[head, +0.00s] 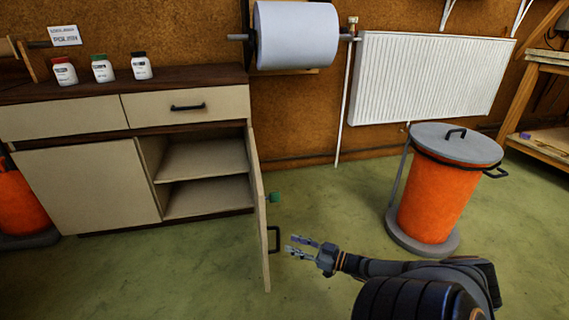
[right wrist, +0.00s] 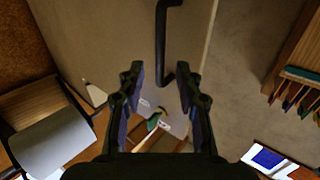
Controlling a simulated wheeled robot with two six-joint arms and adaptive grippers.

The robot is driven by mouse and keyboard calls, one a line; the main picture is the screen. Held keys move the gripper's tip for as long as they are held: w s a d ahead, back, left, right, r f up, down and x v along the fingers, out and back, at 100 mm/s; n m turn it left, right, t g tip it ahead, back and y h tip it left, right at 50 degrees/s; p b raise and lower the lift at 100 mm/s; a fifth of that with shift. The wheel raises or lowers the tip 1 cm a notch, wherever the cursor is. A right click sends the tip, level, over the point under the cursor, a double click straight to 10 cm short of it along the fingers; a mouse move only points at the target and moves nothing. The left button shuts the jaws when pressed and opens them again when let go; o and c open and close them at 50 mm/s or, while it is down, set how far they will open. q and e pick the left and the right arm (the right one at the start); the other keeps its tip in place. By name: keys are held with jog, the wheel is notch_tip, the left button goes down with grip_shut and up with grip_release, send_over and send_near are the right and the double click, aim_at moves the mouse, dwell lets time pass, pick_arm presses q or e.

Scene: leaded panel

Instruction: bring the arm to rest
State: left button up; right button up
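My right gripper (head: 301,247) reaches in from the lower right in the head view, its fingers pointing left. The fingers are apart and nothing is between them. They are a little to the right of the black handle (head: 274,239) on the open cabinet door (head: 260,215), with a gap between them. In the right wrist view the two fingers of the open gripper (right wrist: 161,78) stand apart, and the handle (right wrist: 161,40) shows ahead of them on the door face. The door stands swung out, seen nearly edge on. My left gripper is not in view.
The cabinet (head: 85,180) has an open compartment with an empty-looking shelf (head: 205,160). Several bottles stand on its top. A white radiator (head: 430,78) hangs behind.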

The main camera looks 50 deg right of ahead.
jog(key=shift+s+d, duration=0.15)
jog(key=shift+s, duration=0.45)
